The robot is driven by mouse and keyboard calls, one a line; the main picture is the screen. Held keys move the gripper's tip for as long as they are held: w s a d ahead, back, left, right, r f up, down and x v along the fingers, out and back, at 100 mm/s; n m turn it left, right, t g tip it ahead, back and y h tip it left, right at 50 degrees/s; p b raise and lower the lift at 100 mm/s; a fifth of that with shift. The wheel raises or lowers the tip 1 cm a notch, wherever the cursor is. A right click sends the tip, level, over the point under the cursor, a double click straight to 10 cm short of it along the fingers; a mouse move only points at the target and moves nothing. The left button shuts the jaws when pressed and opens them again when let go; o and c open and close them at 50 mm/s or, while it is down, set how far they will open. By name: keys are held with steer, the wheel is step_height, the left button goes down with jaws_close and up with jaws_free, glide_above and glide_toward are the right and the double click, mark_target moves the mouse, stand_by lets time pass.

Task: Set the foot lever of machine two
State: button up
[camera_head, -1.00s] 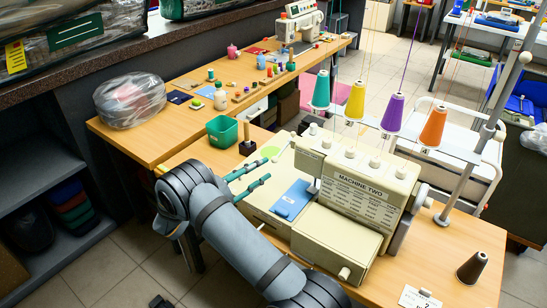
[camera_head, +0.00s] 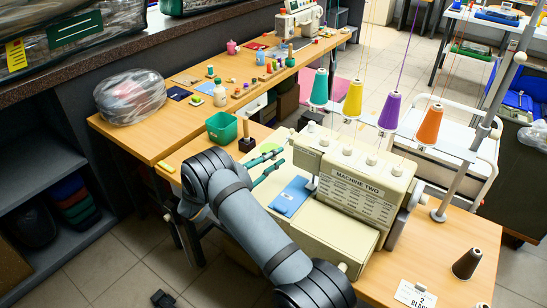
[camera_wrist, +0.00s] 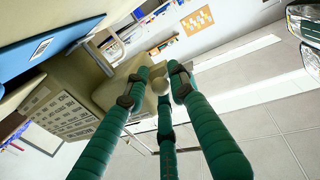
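Machine two (camera_head: 352,195) is a cream sewing machine with a MACHINE TWO label, standing on the wooden table; it also shows at left in the wrist view (camera_wrist: 72,92). A blue plate (camera_head: 291,196) lies on its front bed. My gripper (camera_head: 283,156) is beside the machine's left end, with its green fingers apart. In the wrist view, the fingertips (camera_wrist: 163,80) spread around a small rounded cream knob (camera_wrist: 159,87); I cannot tell whether they touch it. I cannot clearly make out the foot lever; the presser area is small and partly hidden.
Four thread cones stand above the machine, including a yellow one (camera_head: 353,99). A green bin (camera_head: 222,127) and a dark block (camera_head: 247,137) stand left of the machine.

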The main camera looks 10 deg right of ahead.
jaws_close()
stand_by(0.5)
steer(key=shift+a, duration=0.15)
